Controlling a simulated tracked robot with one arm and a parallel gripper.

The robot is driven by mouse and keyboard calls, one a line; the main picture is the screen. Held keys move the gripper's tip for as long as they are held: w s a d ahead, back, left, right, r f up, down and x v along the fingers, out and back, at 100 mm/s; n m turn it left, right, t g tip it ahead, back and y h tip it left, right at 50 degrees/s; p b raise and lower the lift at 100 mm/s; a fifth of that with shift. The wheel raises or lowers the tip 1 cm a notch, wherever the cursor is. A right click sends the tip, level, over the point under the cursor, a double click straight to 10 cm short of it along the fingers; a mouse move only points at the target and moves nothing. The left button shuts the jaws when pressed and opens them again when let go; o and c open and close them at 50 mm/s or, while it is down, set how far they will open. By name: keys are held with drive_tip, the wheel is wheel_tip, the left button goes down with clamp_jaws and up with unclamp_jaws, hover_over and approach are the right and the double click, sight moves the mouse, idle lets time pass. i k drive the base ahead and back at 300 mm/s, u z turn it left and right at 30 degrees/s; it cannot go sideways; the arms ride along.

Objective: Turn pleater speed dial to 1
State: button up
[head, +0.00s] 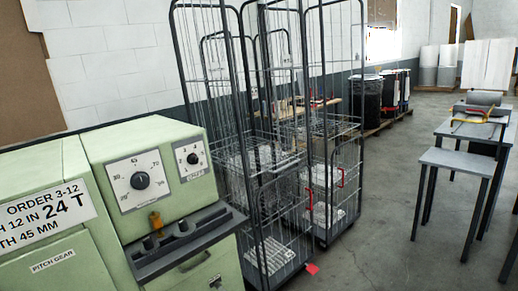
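A pale green machine (153,142) stands at the left front. Its sloped face carries two dials on white plates. The larger dial (140,181) has a black knob and a scale with numbers such as 70. The smaller dial (193,158) to its right has a small black knob and a short scale with single digits, of which 3 and 4 seem to show. The lettering under the smaller dial is too small to read surely, and I cannot tell where its pointer stands. My gripper is not in view.
A green cabinet (60,255) labelled PITCH GEAR adjoins on the left. Tall wire cages (262,170) stand close on the right. Grey tables (456,162) stand farther right, with open floor between.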

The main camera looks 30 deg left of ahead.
sight(192, 159)
drive_tip(key=z, duration=0.05)
drive_tip(key=i, duration=1.35)
drive_tip(key=u, duration=0.75)
drive_tip(key=i, duration=0.6)
drive_tip(key=u, duration=0.35)
drive_tip(key=k, duration=0.9)
drive_tip(key=u, duration=0.2)
drive_tip(key=i, duration=0.9)
drive_tip(key=z, duration=0.1)
